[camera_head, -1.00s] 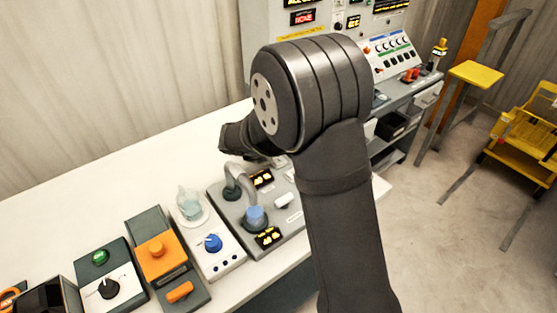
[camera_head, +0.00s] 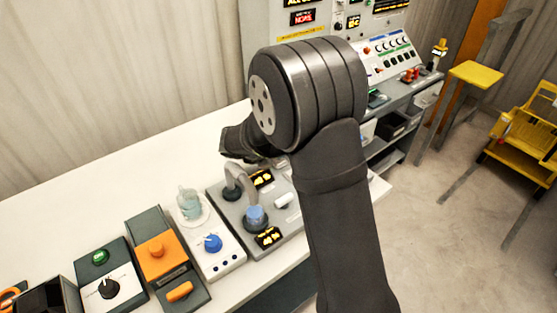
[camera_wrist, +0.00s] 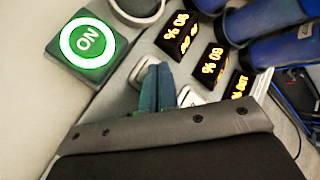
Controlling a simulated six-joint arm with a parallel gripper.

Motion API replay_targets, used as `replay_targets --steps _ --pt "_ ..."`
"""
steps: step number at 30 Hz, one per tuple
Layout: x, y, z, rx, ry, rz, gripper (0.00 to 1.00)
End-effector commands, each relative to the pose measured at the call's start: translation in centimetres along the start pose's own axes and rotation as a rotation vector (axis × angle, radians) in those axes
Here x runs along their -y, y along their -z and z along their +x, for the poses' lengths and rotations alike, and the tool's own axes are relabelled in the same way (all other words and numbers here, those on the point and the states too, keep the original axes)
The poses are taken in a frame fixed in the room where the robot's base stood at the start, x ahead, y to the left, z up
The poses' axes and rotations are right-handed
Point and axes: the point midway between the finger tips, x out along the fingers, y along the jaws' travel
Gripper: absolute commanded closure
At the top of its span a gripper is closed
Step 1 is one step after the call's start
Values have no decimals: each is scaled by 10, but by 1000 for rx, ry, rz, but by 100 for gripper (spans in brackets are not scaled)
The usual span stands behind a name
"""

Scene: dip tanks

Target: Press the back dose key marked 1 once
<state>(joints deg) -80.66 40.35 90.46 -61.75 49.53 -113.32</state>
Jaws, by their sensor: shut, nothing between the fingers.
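In the wrist view, my gripper (camera_wrist: 157,72) is shut, its two teal fingers together and empty. The fingertips are over or beside a pale key (camera_wrist: 138,72), which they partly cover; I cannot tell whether they touch it. A second pale key (camera_wrist: 188,96) lies just right of the fingers. I cannot read a 1 on either key, so which is the back dose key is unclear.
In the wrist view, a green ON button (camera_wrist: 88,42), lit percent displays (camera_wrist: 178,32) and blue cylinders (camera_wrist: 272,52) surround the fingers. In the head view, a grey unit with a curved pipe (camera_head: 237,172), a blue knob (camera_head: 212,243) and an orange knob (camera_head: 157,248) stand left of my arm.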

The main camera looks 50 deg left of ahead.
Motion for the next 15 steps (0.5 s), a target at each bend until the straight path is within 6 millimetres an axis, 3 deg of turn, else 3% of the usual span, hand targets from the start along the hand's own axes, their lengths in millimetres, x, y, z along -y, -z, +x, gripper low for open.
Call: replay_targets --steps 15 --pt "-3 4 5 -1 0 -1 100"
